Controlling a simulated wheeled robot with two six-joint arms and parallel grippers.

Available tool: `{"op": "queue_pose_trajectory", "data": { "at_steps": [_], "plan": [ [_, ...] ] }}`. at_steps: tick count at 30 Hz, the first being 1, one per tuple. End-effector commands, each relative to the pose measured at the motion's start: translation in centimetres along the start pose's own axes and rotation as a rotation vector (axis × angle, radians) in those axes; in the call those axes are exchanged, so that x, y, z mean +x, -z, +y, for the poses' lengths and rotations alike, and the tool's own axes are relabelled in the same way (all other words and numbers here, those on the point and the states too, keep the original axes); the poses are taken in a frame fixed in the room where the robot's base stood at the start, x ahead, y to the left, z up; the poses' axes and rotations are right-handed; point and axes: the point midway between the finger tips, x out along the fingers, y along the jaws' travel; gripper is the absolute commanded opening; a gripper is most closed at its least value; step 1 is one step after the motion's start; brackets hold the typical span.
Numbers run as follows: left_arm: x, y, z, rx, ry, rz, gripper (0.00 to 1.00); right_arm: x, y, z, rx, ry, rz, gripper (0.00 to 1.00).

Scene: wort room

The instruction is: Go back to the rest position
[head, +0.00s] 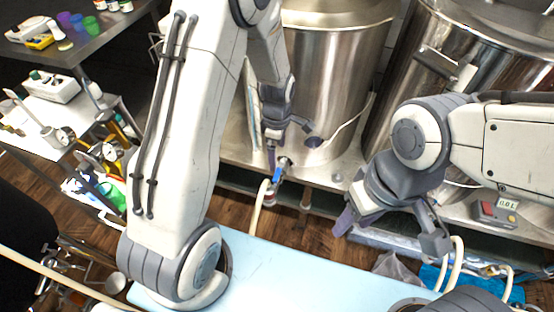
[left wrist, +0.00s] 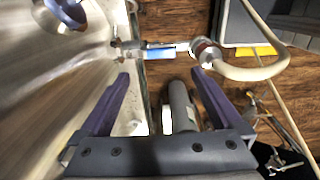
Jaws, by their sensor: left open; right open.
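My left gripper (head: 289,147) is open in the head view, in front of the middle steel vessel and just above a small valve with a blue handle (head: 278,174). The left wrist view shows its two purple fingers spread apart (left wrist: 160,76) with nothing between the tips. The blue-handled valve (left wrist: 160,54) lies beyond the tips there, joined to a hose fitting (left wrist: 206,52). My right gripper (head: 391,235) is open and empty at the right, its fingers pointing down in front of the right vessel.
The middle steel vessel (head: 325,80) and the right steel vessel (head: 408,70) stand close behind my grippers. A pale hose (head: 257,208) hangs from the valve. A red box with a display (head: 490,214) sits at the right. A steel table (head: 95,42) and cluttered shelves stand at the left.

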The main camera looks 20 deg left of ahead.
Motion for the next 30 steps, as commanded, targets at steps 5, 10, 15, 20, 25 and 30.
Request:
{"op": "queue_pose_trajectory", "data": {
  "at_steps": [5, 10, 15, 20, 25, 30],
  "plan": [
    [-1.2, 0.0, 0.0, -0.001, 0.0, 0.0, 1.0, -0.1, 0.0, 0.0, 0.0, 0.0, 0.0, 0.5],
    [-1.2, 0.0, 0.0, -0.001, 0.001, 0.0, 1.0, -0.1, 0.0, 0.0, 0.0, 0.0, 0.0, 0.5],
    [-1.2, 0.0, 0.0, -0.001, 0.001, 0.0, 1.0, -0.1, 0.0, 0.0, 0.0, 0.0, 0.0, 0.5],
    [-1.3, 0.0, 0.0, 0.003, 0.0, 0.0, 1.0, -0.1, 0.0, 0.0, 0.0, 0.0, 0.0, 0.5],
    [-4.9, -2.3, -1.2, 0.2, -0.011, -0.005, 1.0, -1.1, 0.1, -0.1, 0.0, 0.0, 0.0, 0.5],
    [-13.3, -7.5, -6.5, 0.777, -0.033, -0.017, 1.0, -3.4, 0.2, -0.2, 0.0, 0.0, 0.0, 0.5]
  ]
}}
